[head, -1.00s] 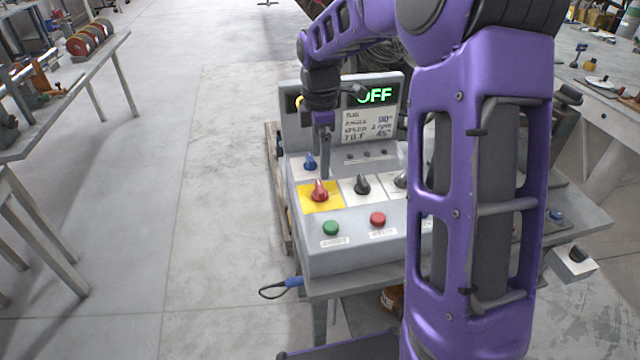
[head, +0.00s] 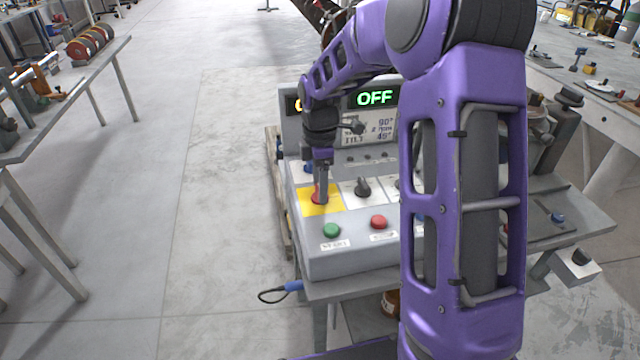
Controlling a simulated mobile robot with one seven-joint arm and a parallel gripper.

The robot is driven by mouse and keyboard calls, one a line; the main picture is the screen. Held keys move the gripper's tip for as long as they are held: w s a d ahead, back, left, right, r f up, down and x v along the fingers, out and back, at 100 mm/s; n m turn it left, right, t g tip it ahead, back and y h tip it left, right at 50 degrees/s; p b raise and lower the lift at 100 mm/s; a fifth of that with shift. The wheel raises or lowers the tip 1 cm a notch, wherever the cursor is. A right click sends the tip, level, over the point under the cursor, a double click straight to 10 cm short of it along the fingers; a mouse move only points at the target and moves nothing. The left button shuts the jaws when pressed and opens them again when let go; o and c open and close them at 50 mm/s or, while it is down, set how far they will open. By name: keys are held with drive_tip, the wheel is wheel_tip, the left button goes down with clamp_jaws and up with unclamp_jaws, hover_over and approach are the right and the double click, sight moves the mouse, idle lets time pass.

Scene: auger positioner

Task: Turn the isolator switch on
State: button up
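The isolator switch (head: 314,197) appears to be the red knob on the yellow plate (head: 330,208) of the grey control box (head: 345,255). My gripper (head: 321,198) points down over the red knob and covers most of it. The fingers overlap the knob in the head view. I cannot tell whether they touch or grip it, or how far apart they are. The display (head: 375,97) on the upright back panel reads OFF in green.
A black knob (head: 363,187) sits just right of the yellow plate. A green button (head: 331,230) and a red button (head: 379,222) are in front. A blue knob (head: 308,168) is partly hidden behind my gripper. My arm hides the box's right side.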

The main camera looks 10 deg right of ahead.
drive_tip(key=c, duration=0.8)
drive_tip(key=shift+o, duration=0.2)
drive_tip(key=m+p, duration=0.1)
drive_tip(key=m, duration=0.3)
drive_tip(key=shift+m, duration=0.4)
drive_tip(key=m, duration=0.4)
drive_tip(key=shift+m+p, duration=0.3)
drive_tip(key=shift+p, duration=0.1)
drive_tip(key=m, duration=0.4)
drive_tip(key=shift+m+p, duration=0.35)
drive_tip(key=shift+m, duration=1.85)
